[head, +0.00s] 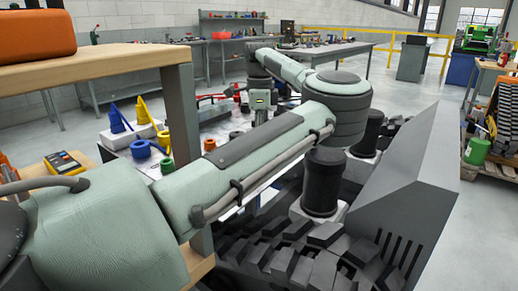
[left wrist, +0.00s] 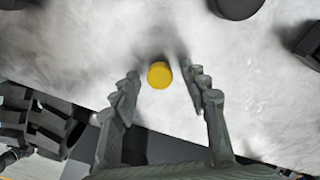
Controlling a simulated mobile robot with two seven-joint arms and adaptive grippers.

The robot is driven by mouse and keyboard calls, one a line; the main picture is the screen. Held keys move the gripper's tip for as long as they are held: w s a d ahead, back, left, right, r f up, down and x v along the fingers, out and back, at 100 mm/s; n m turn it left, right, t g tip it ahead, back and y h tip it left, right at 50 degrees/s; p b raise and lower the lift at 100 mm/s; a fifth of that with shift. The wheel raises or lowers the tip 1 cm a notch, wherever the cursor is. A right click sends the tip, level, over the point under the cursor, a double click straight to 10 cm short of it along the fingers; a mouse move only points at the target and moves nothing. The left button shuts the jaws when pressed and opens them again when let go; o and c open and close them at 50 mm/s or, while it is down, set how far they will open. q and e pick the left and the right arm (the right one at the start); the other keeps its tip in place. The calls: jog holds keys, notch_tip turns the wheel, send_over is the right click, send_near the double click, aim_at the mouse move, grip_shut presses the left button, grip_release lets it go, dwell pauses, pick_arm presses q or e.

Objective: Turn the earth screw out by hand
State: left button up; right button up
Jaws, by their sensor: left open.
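In the left wrist view a small round yellow knob (left wrist: 160,75), which looks like the earth screw's head, stands on a pale, smeared grey-white surface (left wrist: 70,45). My left gripper (left wrist: 160,71) is open, with one finger on each side of the knob and visible gaps to both. I cannot tell how far the fingertips are above the surface. In the head view my left arm crosses the picture from the left and hides much of the work area, and I cannot make out the knob there. My right gripper is in neither view.
Dark tracked carrier parts (head: 300,250) and a grey sloped panel (head: 400,190) lie at the front right. A wooden-edged shelf (head: 90,70) with an orange case (head: 35,35) stands at left. Dark blocks edge the wrist view.

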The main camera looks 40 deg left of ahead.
pick_arm(q)
jog(key=m+b, duration=0.1)
jog(key=m, duration=0.4)
jog(key=shift+f+m, duration=0.1)
jog(key=shift+m, duration=0.3)
jog(key=m, duration=0.4)
jog(key=shift+m+b, duration=0.3)
jog(key=shift+b, duration=0.05)
jog(key=shift+r, duration=0.2)
jog(key=shift+c, duration=0.4)
jog(key=c, duration=0.9)
jog(key=shift+o, duration=0.2)
jog(key=n+p, duration=0.1)
jog(key=n, duration=0.2)
jog(key=shift+r, duration=0.1)
jog(key=n+p, duration=0.1)
jog(key=n, duration=0.2)
jog(key=shift+n, duration=0.3)
jog(key=n, duration=0.3)
jog(key=shift+p, duration=0.3)
